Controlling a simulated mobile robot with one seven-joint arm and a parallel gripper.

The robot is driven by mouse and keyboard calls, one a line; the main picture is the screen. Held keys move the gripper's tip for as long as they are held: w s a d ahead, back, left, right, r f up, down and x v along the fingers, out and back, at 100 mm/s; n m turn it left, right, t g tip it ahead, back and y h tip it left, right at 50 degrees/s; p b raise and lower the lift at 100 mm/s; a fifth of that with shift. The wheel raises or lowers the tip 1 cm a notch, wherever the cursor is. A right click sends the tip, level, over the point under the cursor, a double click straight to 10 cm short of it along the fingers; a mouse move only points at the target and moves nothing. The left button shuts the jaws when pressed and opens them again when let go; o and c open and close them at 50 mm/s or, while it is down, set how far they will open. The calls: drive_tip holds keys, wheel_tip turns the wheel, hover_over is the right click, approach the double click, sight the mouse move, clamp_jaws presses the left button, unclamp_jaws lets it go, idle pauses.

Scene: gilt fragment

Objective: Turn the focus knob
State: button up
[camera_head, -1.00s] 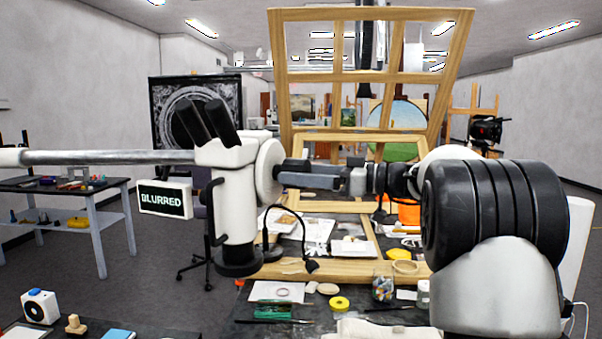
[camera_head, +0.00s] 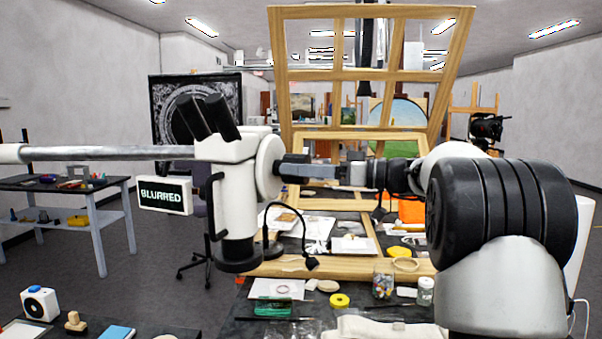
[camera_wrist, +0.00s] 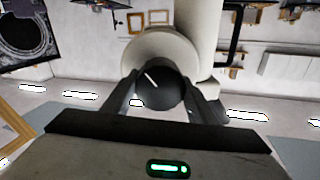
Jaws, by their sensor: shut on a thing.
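The white microscope head (camera_head: 236,190) with black eyepieces hangs from a horizontal grey arm at the left. A sign (camera_head: 165,196) on its left side reads "BLURRED". The focus knob (camera_wrist: 162,88) is black and round with a white line mark, set on a white round housing (camera_wrist: 160,48); the line points to the upper left in the wrist view. My gripper (camera_wrist: 163,100) has one finger on each side of the knob and is shut on it.
A thin black gooseneck (camera_head: 302,240) rises below my gripper. The table (camera_head: 222,325) beneath holds jars, papers and a yellow roll (camera_head: 339,300). A wooden frame (camera_head: 455,75) stands behind. A side table (camera_head: 100,195) is at the left.

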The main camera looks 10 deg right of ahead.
drive_tip(key=shift+m+b, duration=0.4)
drive_tip(key=shift+m, duration=1.6)
drive_tip(key=o, duration=1.1)
drive_tip(key=shift+c, duration=0.2)
drive_tip(key=shift+d, duration=0.1)
drive_tip(key=v, duration=1.7)
drive_tip(key=shift+b, duration=0.45)
drive_tip(key=shift+d+f, duration=0.1)
drive_tip(key=shift+f, duration=0.05)
